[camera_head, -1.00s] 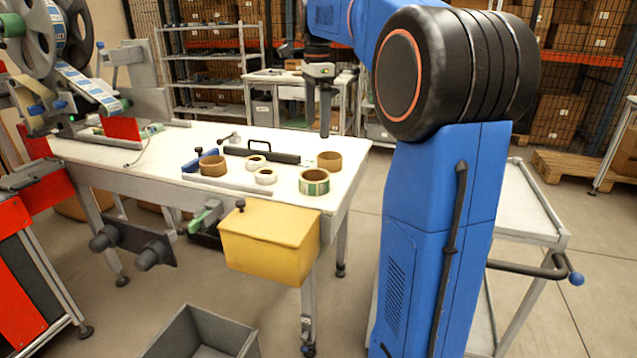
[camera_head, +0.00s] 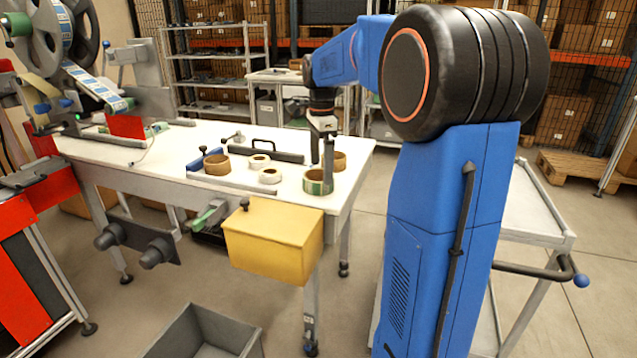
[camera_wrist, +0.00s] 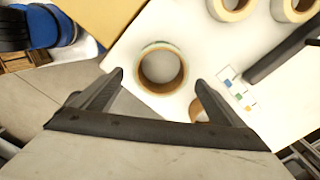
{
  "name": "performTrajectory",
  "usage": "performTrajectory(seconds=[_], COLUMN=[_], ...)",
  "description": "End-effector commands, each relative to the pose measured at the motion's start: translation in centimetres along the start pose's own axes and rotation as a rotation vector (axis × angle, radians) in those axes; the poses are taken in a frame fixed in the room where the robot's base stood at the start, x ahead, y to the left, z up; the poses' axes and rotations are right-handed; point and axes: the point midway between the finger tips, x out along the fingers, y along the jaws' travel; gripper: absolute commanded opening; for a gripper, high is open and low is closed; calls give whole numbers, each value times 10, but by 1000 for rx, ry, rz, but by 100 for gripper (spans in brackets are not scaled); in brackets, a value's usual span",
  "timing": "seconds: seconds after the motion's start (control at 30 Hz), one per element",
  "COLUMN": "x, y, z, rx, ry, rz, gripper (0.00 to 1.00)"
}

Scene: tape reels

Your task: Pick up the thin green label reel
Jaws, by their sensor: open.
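The green label reel (camera_head: 314,183), with a green and white outer band, lies flat at the right front of the white table in the head view. In the wrist view the reel (camera_wrist: 148,82) shows as a tan ring with a pale greenish rim, from above. My gripper (camera_wrist: 159,79) is open, with one fingertip to each side of the ring and a gap on both sides. In the head view my gripper (camera_head: 322,166) points down at the reel, and a finger hides part of its right side. I cannot tell the exact fingertip height.
A brown reel (camera_head: 339,161) stands close behind and is partly hidden by my gripper. Two white reels (camera_head: 270,175) (camera_head: 259,161) and another brown reel (camera_head: 217,165) lie to the left on the table (camera_head: 180,140). A yellow box (camera_head: 272,240) hangs at the table's front edge.

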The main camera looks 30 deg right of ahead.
Motion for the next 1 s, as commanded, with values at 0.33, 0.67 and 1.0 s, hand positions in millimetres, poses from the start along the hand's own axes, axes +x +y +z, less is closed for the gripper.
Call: performTrajectory(seconds=[0.33,0.67,1.0], x=[36,37,36], y=[-1,-1,-1], z=[0,0,0], rx=[0,0,0], ry=[0,0,0], rz=[-1,-1,-1], gripper=[93,69,48])
